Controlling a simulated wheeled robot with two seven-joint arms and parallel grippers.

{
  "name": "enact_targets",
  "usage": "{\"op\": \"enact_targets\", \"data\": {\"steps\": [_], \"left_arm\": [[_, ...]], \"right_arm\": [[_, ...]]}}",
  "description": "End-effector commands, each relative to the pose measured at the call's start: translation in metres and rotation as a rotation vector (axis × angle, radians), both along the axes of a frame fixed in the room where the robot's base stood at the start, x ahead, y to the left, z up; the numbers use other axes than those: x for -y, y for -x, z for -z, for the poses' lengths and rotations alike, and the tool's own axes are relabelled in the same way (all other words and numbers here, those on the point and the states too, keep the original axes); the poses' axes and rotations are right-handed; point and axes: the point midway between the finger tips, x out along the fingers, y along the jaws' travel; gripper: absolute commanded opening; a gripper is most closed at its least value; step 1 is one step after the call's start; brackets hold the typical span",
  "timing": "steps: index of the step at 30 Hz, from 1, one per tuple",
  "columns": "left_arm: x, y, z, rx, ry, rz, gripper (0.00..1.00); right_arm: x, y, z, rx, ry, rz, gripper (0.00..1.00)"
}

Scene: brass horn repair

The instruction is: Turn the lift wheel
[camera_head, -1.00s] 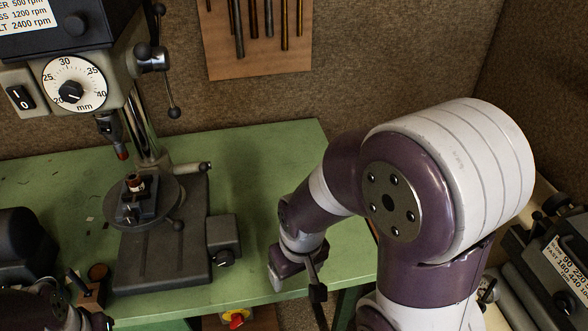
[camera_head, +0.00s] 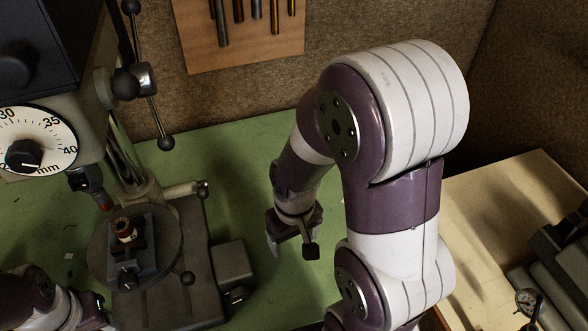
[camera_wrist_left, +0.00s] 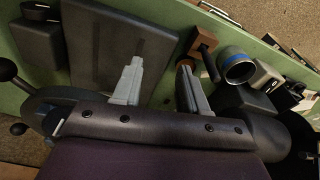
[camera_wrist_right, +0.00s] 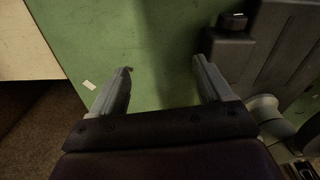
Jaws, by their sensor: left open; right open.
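The drill press stands at the left of the head view. A spoked handle with black ball knobs (camera_head: 128,83) is on its head, and a short crank (camera_head: 184,189) sits beside the column by the round table (camera_head: 101,258). I cannot tell which is the lift wheel. My right gripper (camera_head: 290,247) is open and empty over the green bench, right of the press base and apart from both handles; its fingers (camera_wrist_right: 161,66) show in the right wrist view. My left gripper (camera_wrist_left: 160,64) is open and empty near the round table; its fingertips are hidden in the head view.
A grey box with a dark knob (camera_head: 232,269) juts from the press base (camera_head: 190,235). A small clamped piece (camera_head: 124,232) sits on the round table. A wooden block (camera_wrist_left: 207,43) and a blue-rimmed cup (camera_wrist_left: 238,67) stand near my left gripper. The back of the green bench (camera_head: 235,160) is clear.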

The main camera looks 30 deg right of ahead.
Motion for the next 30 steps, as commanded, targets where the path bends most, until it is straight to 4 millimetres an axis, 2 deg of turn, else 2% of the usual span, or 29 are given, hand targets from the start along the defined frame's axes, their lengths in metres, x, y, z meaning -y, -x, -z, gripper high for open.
{"op": "enact_targets", "data": {"steps": [2, 8, 17, 18, 24, 30], "left_arm": [[0.0, 0.0, -0.004, 0.0, 0.0, 0.0, 0.43], [0.0, 0.0, -0.007, 0.0, 0.0, 0.0, 0.43], [0.0, 0.0, -0.011, 0.0, 0.0, 0.0, 0.43], [0.0, 0.0, -0.012, 0.001, 0.0, 0.0, 0.43], [0.0, 0.0, -0.014, 0.0, 0.0, 0.0, 0.43], [0.0, 0.0, -0.015, 0.0, 0.0, 0.0, 0.43]], "right_arm": [[0.015, 0.001, 0.008, -0.04, 0.005, 0.04, 0.78], [0.051, -0.033, 0.026, 0.019, 0.059, 0.028, 0.78], [0.097, -0.097, 0.048, 0.209, 0.092, 0.047, 0.78], [0.102, -0.109, 0.05, 0.252, 0.086, 0.053, 0.78], [0.115, -0.153, 0.058, 0.414, 0.025, 0.075, 0.78], [0.117, -0.17, 0.061, 0.482, -0.024, 0.081, 0.78]]}}
